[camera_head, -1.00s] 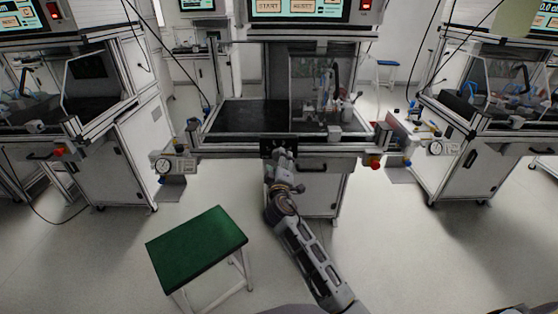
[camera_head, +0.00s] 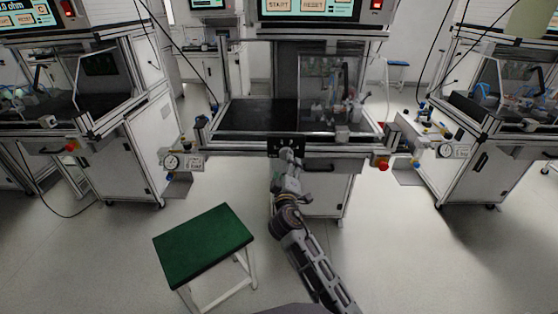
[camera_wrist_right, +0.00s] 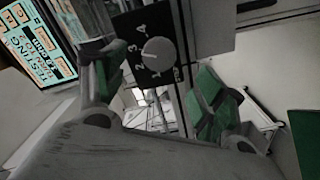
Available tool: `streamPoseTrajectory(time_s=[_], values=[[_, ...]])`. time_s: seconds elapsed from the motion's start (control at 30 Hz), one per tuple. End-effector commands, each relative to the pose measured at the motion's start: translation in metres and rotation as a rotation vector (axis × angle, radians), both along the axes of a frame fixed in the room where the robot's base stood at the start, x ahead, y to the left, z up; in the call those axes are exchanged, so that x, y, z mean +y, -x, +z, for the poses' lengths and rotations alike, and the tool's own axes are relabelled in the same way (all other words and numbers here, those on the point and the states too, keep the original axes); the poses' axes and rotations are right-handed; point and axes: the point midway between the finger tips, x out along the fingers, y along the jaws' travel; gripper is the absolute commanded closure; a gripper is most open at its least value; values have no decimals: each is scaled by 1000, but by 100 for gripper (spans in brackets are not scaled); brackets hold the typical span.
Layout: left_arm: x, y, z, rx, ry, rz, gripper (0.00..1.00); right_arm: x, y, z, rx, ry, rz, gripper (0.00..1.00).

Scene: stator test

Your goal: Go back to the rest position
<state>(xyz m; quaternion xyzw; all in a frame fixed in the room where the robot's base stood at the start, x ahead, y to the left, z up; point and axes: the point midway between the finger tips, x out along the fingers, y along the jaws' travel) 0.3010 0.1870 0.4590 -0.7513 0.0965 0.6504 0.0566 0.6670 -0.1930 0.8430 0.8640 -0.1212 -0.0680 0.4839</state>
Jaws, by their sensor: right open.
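My right arm reaches forward to the front of the middle test station (camera_head: 232,150). Its gripper (camera_head: 289,157) is small in the head view, just in front of a black panel (camera_head: 274,148) on the station's front edge. In the right wrist view the gripper (camera_wrist_right: 155,78) is open, with green pads on its fingers and nothing held between them. A grey knob (camera_wrist_right: 158,54) on the black numbered panel shows beyond the finger gap. I cannot tell whether a finger touches the panel. My left gripper is not in view.
A green-topped stool (camera_head: 204,243) stands on the floor left of my right arm. A red button (camera_head: 383,166) and a gauge (camera_head: 172,162) flank the middle station. Similar stations stand left and right. The floor right of my arm is clear.

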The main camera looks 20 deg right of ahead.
Motion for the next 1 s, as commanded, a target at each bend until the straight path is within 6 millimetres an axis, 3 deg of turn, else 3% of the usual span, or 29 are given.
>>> streamPoseTrajectory(time_s=[0.33,0.63,1.0], values=[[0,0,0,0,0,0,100,-9,3,-10,37,-28,-45,29],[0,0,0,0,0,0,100,-14,13,-57,208,-253,-98,29],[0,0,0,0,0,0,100,0,36,-112,444,-540,-108,29]])
